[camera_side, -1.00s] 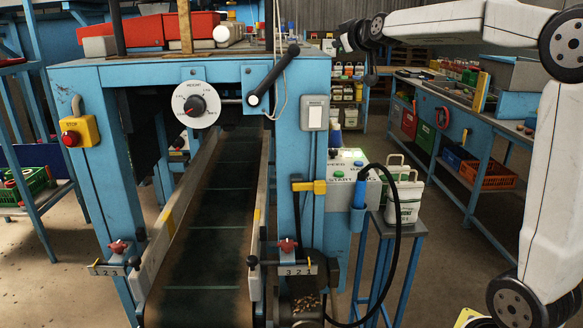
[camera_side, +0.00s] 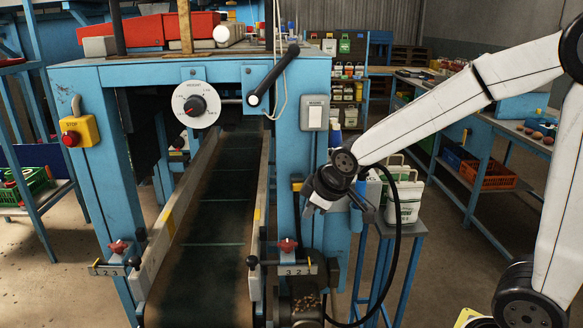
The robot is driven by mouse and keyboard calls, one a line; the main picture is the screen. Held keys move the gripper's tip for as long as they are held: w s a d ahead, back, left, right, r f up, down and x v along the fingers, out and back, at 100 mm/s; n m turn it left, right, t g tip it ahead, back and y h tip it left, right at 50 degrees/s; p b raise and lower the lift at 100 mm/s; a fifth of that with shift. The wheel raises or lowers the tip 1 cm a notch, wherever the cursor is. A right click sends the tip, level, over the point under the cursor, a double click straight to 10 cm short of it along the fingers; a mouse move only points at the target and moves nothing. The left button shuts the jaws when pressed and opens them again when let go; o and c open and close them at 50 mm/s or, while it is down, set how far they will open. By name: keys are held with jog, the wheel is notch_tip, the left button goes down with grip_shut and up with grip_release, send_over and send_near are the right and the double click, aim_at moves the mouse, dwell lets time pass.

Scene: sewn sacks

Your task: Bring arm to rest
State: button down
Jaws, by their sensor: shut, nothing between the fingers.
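My gripper (camera_side: 338,205) is at the end of my white arm, in front of the right blue post of the sewing machine frame. It points down and left, beside the small blue stand, and looks shut with nothing held. I cannot tell whether the gripper touches anything there.
The conveyor belt (camera_side: 210,235) runs between rails in the blue machine frame (camera_side: 165,75). A workbench (camera_side: 500,130) stands at the right. Open floor lies between.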

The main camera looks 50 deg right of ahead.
jog(key=s+a+f+m+g, duration=0.1)
jog(key=s+f+m+g, duration=0.2)
jog(key=s+f, duration=0.6)
jog(key=s+m, duration=0.2)
jog(key=shift+s+a+f+g+y, duration=0.15)
jog(key=shift+s+a+g+y, duration=0.15)
jog(key=shift+s+g, duration=0.1)
